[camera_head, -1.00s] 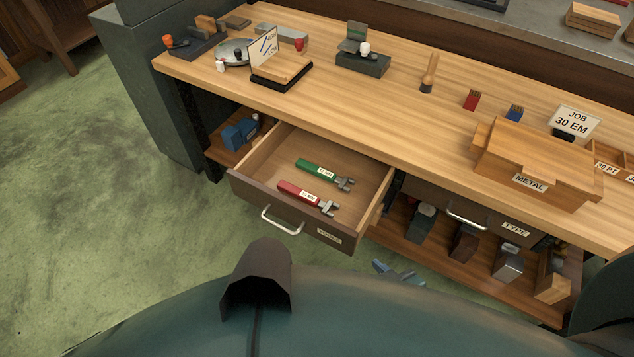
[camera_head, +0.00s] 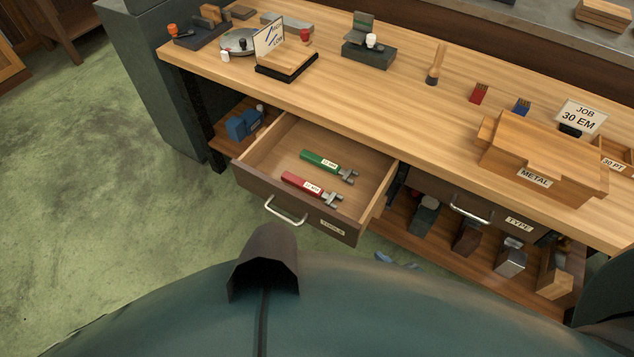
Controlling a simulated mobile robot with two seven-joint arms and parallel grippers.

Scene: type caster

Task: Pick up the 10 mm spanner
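Two spanners lie side by side in the open drawer, heads toward the right. One has a green handle (camera_head: 319,160); the other, nearer the drawer front, has a red handle (camera_head: 300,186). Both have grey metal heads and small white size labels, too small for me to read surely, so I cannot tell which is the 10 mm one. The drawer (camera_head: 285,204) has a silver handle and a TOOLS label. Neither of my grippers can be made out, and nothing touches the spanners.
A closed TYPE drawer (camera_head: 490,217) is to the right, above a shelf with several blocks. A partly hidden blue-grey shape (camera_head: 396,260) shows beyond my body.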

